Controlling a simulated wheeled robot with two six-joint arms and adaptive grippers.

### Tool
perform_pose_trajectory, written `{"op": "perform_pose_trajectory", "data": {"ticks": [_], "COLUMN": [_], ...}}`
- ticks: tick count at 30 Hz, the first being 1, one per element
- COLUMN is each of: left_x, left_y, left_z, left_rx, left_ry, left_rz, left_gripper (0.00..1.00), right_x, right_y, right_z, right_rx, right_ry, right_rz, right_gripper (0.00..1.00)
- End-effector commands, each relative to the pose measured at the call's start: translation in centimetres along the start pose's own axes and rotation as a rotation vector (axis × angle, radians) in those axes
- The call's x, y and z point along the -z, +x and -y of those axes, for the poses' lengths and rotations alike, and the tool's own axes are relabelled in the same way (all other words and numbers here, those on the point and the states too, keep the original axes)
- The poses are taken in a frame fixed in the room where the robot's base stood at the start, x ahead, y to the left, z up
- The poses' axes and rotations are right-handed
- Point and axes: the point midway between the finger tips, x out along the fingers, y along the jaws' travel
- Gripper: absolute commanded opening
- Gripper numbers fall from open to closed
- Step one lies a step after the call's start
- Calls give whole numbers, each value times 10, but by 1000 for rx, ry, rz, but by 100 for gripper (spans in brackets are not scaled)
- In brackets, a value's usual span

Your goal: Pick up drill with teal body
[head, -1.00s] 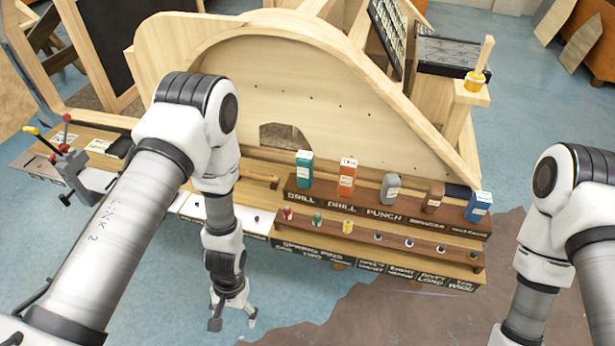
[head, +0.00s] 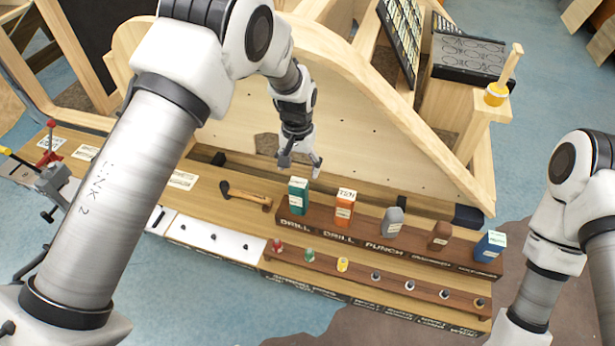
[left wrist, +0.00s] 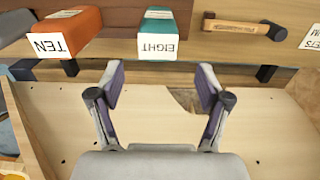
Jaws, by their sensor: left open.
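The teal drill (head: 298,196) stands upright at the left end of the wooden rack, above a "DRILL" label. In the left wrist view the teal drill (left wrist: 158,38) shows its white top marked "EIGHT", upper middle, just beyond and between the fingertips. My left gripper (head: 301,165) is open and empty, above and behind the teal drill; it also shows in the left wrist view (left wrist: 159,78). It appears apart from the drill. My right arm shows at the right edge, but its gripper is out of view.
The orange drill (head: 345,207) marked "TEN" stands close right of the teal one. The punch (head: 393,221), a brown tool (head: 440,235) and a blue one (head: 489,247) follow. A hammer (head: 246,196) lies left. The curved wooden panel (head: 370,140) rises behind.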

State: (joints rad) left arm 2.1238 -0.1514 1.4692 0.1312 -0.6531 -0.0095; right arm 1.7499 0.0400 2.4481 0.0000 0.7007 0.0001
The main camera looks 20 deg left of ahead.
Motion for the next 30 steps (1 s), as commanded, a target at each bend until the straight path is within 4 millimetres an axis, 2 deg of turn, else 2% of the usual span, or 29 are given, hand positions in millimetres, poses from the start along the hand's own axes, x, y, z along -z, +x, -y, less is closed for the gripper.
{"op": "perform_pose_trajectory", "data": {"ticks": [8,11,15,22,28,29,30], "left_x": [2,5,6,6,6,6,6], "left_y": [31,48,72,76,76,76,77], "left_z": [-2,-3,-3,-3,-3,-3,-3], "left_rx": [0,0,0,0,0,0,0], "left_ry": [-1,0,0,-1,0,0,0], "left_rz": [3,4,1,0,0,0,0], "left_gripper": [77,77,77,77,6,0,0], "right_x": [-2,-1,-1,-1,-1,-1,-1], "right_y": [-18,-31,-36,-34,-34,-34,-34], "right_z": [0,0,0,0,0,0,0], "right_rx": [0,0,0,0,0,0,0], "right_ry": [0,0,0,0,0,0,0], "right_rz": [4,3,2,2,3,3,3], "right_gripper": [68,68,68,68,68,68,68]}}
